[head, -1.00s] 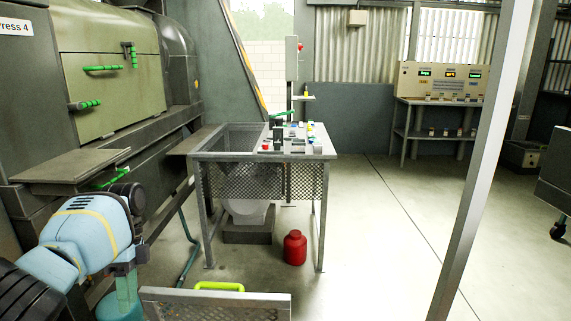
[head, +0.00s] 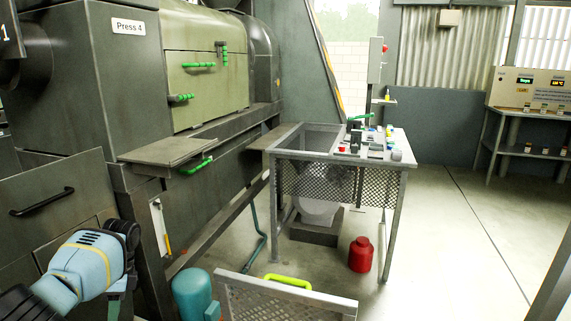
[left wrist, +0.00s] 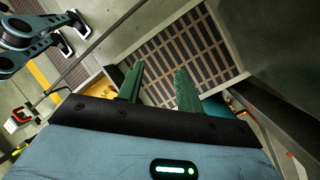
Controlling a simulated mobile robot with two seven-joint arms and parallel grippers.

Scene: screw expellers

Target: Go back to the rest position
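My left gripper (left wrist: 159,75) shows in the left wrist view as two green fingers standing apart, with nothing held between them. A brown slatted surface in a grey frame lies beyond the fingers. In the head view my pale blue left arm comes in at the lower left, its wrist beside the grey press cabinet (head: 57,203); the fingertips there are mostly cut off by the bottom edge.
Press 4 (head: 206,92) stands behind the arm, with a ledge (head: 165,151). A mesh-sided table (head: 398,163) with small parts stands at centre right. A teal cylinder (head: 193,294), a grey mesh panel (head: 330,302) and a red canister (head: 361,254) are low in front.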

